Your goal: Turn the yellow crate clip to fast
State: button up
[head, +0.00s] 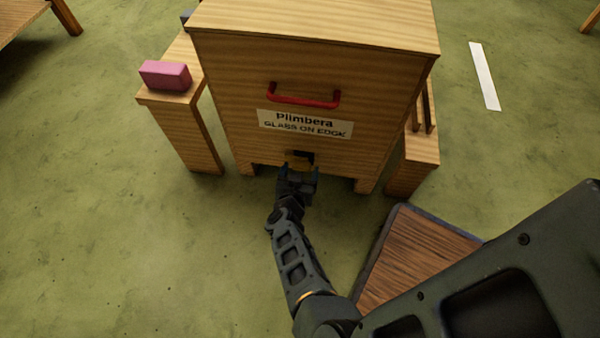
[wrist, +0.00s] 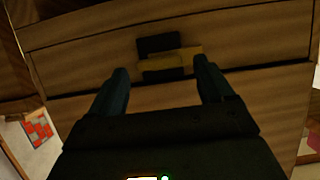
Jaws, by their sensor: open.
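The yellow clip (head: 301,165) is low on the front of the wooden crate (head: 225,110), below its label, and is partly hidden by my gripper (head: 299,176). In the wrist view the clip (wrist: 180,60) is a dull yellow bar lying roughly level, next to a black block (wrist: 158,44). My gripper (wrist: 162,82) is open, its two dark fingers apart and pointing at the crate front. The clip lies ahead of and between the fingertips, with nothing held. I cannot tell whether a fingertip touches it.
A red handle (head: 304,97) and a label reading "Plimbera GLASS ON EDGE" (head: 305,124) are above the clip. A pink block (head: 165,75) sits on a wooden stand at left. Another stand (head: 415,163) is at right. A dark-edged wooden board (head: 415,255) lies at lower right.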

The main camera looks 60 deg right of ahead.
jog(key=shift+d, duration=0.15)
jog(key=shift+c, duration=0.3)
jog(key=c, duration=1)
